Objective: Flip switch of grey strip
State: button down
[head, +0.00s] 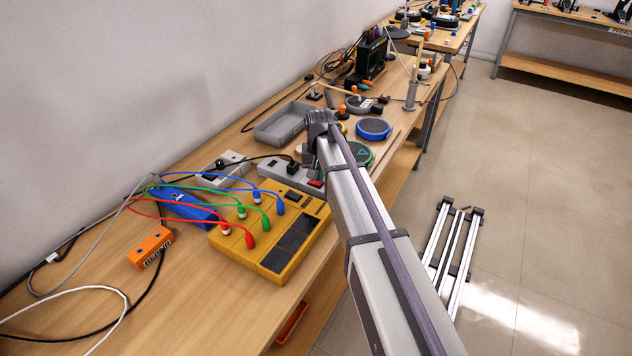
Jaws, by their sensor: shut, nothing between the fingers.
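The grey strip (278,173) lies on the bench behind the yellow box, with a black plug seated in it. A small red switch (316,183) shows at its right end; its position is too small to tell. My arm reaches in from the lower right and covers the area just beyond that end. My gripper (310,155) points down above and just behind the strip's right part, shut and empty. Its fingertips are small and partly hidden, so I cannot tell whether they touch anything.
A yellow box (262,259) with red, green and blue leads stands in front of the strip. A grey box (222,167), blue box (184,206) and orange block (150,247) are to the left. A grey tray (281,126) and blue round pad (373,128) lie beyond.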

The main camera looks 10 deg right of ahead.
jog(key=shift+f+b, duration=0.55)
jog(key=shift+f, duration=0.05)
jog(key=shift+r, duration=0.1)
notch_tip(320, 180, up, 7)
jog(key=p, duration=0.7)
jog(key=shift+s, duration=0.35)
jog(key=s+n, duration=0.2)
jog(key=s, duration=2.2)
jog(key=shift+s, duration=0.3)
